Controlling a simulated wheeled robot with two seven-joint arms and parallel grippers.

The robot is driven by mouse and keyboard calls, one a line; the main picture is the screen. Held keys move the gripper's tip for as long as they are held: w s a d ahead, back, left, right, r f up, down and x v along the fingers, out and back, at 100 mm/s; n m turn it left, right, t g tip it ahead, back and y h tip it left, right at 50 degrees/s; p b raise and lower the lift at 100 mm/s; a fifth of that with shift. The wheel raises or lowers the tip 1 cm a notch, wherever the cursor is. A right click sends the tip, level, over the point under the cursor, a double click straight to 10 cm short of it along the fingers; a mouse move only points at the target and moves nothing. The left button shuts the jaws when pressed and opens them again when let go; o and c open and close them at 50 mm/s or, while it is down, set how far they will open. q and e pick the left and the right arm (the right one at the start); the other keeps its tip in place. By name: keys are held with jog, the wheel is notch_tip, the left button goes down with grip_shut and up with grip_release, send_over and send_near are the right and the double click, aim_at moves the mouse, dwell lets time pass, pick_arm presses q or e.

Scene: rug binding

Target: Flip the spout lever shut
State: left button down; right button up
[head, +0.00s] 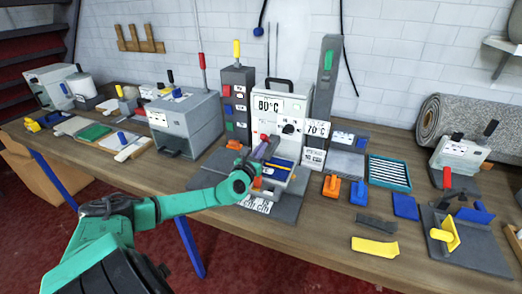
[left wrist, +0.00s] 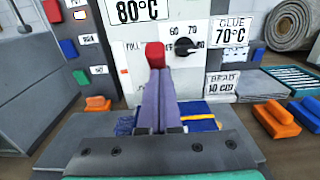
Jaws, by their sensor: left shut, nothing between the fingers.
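The white machine (head: 268,102) with the 80°C sign stands at the back middle of the bench. A red knob (head: 264,137) shows at its front and looks like the end of the spout lever; the lever's shaft is hidden. In the left wrist view the red knob (left wrist: 155,55) appears right at the tips of my left gripper (left wrist: 157,75). I cannot tell whether they touch. My left gripper also shows in the head view (head: 262,148), shut and empty in front of the machine. My right gripper is not in view.
A black dial (left wrist: 185,47) is right of the red knob. Tall grey posts (head: 238,105) flank the machine. Orange (head: 331,187) and blue (head: 359,190) pieces lie to the right, near a slotted tray (head: 389,172). A grey machine (head: 186,122) stands left. The front bench edge has some free room.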

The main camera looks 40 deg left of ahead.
aim_at(265, 134)
pick_arm(q)
jog(key=shift+w+r, duration=0.1)
jog(key=shift+r, duration=0.15)
jog(key=shift+w+a+r, duration=0.15)
jog(key=shift+w+r, duration=0.15)
jog(key=shift+r, duration=0.25)
jog(key=shift+w+a+r, duration=0.1)
jog(key=shift+w+r, duration=0.15)
jog(key=shift+r, duration=0.25)
jog(key=shift+w+a+r, duration=0.3)
jog(key=shift+w+r, duration=0.55)
jog(key=shift+w, duration=0.05)
jog(key=shift+w+a+r, duration=0.2)
jog(key=shift+w+r, duration=0.15)
jog(key=shift+w, duration=0.3)
jog(key=shift+r, duration=0.15)
jog(key=shift+a+r, duration=0.15)
jog(key=shift+r, duration=0.1)
